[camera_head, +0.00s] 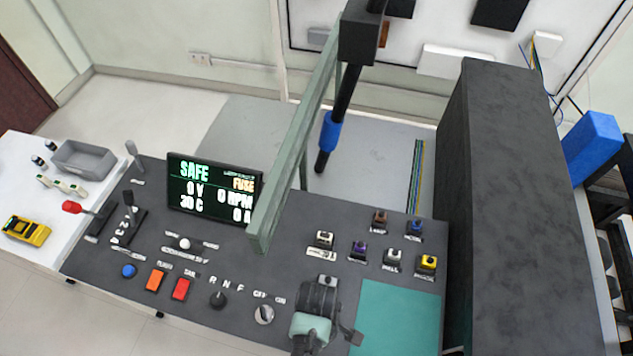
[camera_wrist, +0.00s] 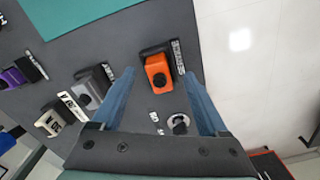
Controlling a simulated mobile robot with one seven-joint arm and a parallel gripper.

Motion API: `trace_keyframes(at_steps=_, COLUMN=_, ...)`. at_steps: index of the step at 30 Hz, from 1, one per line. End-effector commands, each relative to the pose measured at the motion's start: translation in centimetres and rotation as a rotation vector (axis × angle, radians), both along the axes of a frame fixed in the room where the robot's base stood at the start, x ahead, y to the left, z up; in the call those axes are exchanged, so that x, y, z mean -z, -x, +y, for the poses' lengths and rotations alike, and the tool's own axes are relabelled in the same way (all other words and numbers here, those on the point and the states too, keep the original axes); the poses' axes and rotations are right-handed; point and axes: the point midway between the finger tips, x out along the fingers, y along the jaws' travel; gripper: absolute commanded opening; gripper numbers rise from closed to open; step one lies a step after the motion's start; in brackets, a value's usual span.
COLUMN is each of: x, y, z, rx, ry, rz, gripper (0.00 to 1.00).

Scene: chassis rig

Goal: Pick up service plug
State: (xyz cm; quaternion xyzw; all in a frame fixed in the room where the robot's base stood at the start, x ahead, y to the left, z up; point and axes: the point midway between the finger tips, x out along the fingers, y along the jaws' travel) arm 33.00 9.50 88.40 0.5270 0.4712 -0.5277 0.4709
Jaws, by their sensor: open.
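An orange block with a dark round knob, which I take to be the service plug (camera_wrist: 158,78), sits on the dark console with a white-lettered label beside it. In the wrist view it lies ahead of my gripper (camera_wrist: 160,80), between the two blue fingers. The fingers are spread wide and hold nothing. In the head view my gripper (camera_head: 320,300) is over the front of the console, left of the teal mat, and the orange block is hidden beneath it. I cannot tell the height gap between fingertips and block.
A grey block (camera_wrist: 92,85) is close by the left finger, with white (camera_wrist: 50,118) and purple (camera_wrist: 20,75) blocks beyond. A silver knob (camera_wrist: 179,123) is close to the right finger. A green frame bar (camera_head: 295,140) crosses above the console. The teal mat (camera_head: 400,320) is bare.

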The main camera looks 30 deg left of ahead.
Motion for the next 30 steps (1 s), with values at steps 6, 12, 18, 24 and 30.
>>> trace_keyframes(at_steps=6, x=1.01, y=0.02, z=0.01, rx=0.000, ry=-0.001, rz=0.000, gripper=0.77)
trace_keyframes(at_steps=12, x=0.98, y=0.00, z=0.01, rx=0.000, ry=-0.001, rz=-0.001, gripper=0.70)
trace_keyframes(at_steps=18, x=0.95, y=-0.01, z=0.01, rx=0.000, ry=-0.001, rz=-0.001, gripper=0.34)
trace_keyframes(at_steps=24, x=0.95, y=0.00, z=0.01, rx=0.000, ry=-0.001, rz=0.000, gripper=0.00)
trace_keyframes(at_steps=30, x=0.93, y=-0.01, z=0.01, rx=0.001, ry=-0.001, rz=0.000, gripper=0.00)
